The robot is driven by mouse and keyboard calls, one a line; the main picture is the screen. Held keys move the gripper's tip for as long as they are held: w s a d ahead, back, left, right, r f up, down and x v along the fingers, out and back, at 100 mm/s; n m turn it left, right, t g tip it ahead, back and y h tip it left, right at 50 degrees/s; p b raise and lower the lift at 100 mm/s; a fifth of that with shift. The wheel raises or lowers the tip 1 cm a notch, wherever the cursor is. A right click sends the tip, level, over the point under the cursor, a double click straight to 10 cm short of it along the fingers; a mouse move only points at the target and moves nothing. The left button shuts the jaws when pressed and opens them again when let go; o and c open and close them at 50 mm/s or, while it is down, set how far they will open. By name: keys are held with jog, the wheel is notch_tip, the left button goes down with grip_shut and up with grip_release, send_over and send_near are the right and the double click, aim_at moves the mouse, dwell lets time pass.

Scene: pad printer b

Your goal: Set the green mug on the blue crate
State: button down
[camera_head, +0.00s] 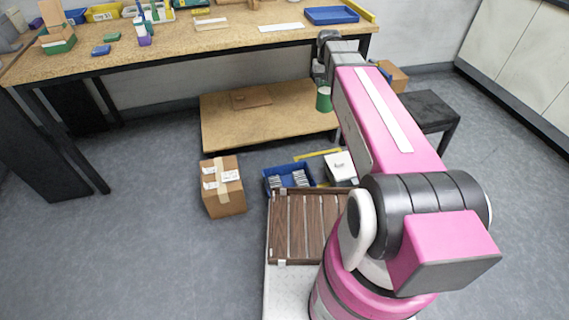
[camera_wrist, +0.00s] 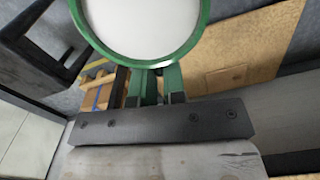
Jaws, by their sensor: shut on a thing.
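The green mug (camera_head: 323,101) is in the air in the head view, in front of the right part of the low wooden shelf. In the wrist view the mug (camera_wrist: 196,45) shows its green rim and pale inside at the top. My gripper (camera_head: 322,84) is shut on the mug; its fingers are partly hidden by the mug in the wrist view. A blue crate (camera_head: 266,182) is on the floor, nearer to me and lower left of the mug. It holds several grey-white items.
A cardboard box (camera_head: 222,187) stands left of the crate, and a white box (camera_head: 341,168) right of it. A brown slatted surface (camera_head: 296,228) is just nearer. The low shelf (camera_head: 225,128) lies under the workbench (camera_head: 200,45). A dark stool (camera_head: 430,108) stands right. Left floor is open.

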jog(key=w+a+f, duration=0.2)
jog(key=a+f, duration=0.1)
jog(key=f, duration=0.5)
jog(key=w+a+f+n, duration=0.1)
jog(key=a+f, duration=0.1)
jog(key=f, duration=0.5)
jog(key=w+a+f, duration=0.2)
jog(key=a+f, duration=0.1)
jog(key=f, duration=0.5)
jog(key=s+a+f, duration=0.2)
jog(key=a+f, duration=0.1)
jog(key=f, duration=1)
jog(key=s+a+f+n, duration=0.1)
jog(key=s+a+f, duration=0.1)
jog(key=f, duration=1)
jog(key=shift+a+f, duration=0.35)
jog(key=shift+a, duration=0.3)
jog(key=shift+f, duration=0.1)
jog(key=shift+f, duration=3.05)
jog(key=shift+f, duration=0.85)
jog(key=c, duration=1.4)
grip_release()
